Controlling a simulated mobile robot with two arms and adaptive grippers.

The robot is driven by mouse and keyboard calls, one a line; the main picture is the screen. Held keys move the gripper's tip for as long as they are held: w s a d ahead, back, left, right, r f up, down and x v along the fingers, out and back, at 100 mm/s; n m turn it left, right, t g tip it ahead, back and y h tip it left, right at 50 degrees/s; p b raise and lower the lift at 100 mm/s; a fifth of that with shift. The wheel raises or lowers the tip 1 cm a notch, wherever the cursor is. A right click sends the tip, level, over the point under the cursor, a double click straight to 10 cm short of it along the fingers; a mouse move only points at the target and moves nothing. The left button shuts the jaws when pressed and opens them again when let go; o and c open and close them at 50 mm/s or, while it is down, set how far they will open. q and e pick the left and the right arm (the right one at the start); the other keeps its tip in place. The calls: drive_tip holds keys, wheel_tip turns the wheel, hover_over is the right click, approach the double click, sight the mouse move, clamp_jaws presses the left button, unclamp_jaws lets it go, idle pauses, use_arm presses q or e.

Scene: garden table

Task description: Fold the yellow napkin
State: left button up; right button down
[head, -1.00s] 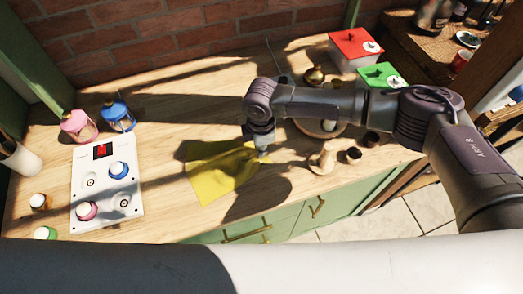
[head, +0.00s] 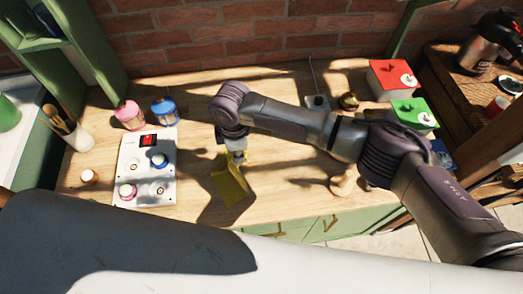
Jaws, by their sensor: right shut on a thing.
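The yellow napkin (head: 229,184) is on the wooden table near its front edge, left of the middle of the head view. Its far part is lifted and bunched under my right gripper (head: 238,157), which is shut on it. The near part hangs or slopes toward the front edge. How much of it touches the table is hard to tell. My right arm reaches in from the right over the table and hides some of what lies behind. My left gripper is not in view.
A white panel (head: 139,188) with knobs stands left of the napkin, with pink (head: 130,115) and blue (head: 164,111) lanterns behind it. A red box (head: 393,78) and a green box (head: 414,113) stand at the right. Bare tabletop lies right of the napkin.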

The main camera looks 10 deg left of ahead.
use_arm(q)
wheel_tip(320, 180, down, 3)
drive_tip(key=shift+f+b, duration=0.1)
drive_tip(key=shift+b, duration=0.95)
use_arm(e)
drive_tip(key=a+f, duration=0.1)
drive_tip(key=s+a+f, duration=0.1)
drive_tip(key=a, duration=0.1)
drive_tip(key=shift+a+f, duration=0.1)
drive_tip(key=shift+f, duration=0.25)
drive_tip(key=shift+c, duration=1.6)
unclamp_jaws()
use_arm(q)
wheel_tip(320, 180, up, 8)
drive_tip(key=p, duration=0.8)
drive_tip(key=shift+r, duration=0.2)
use_arm(e)
wheel_tip(320, 180, up, 9)
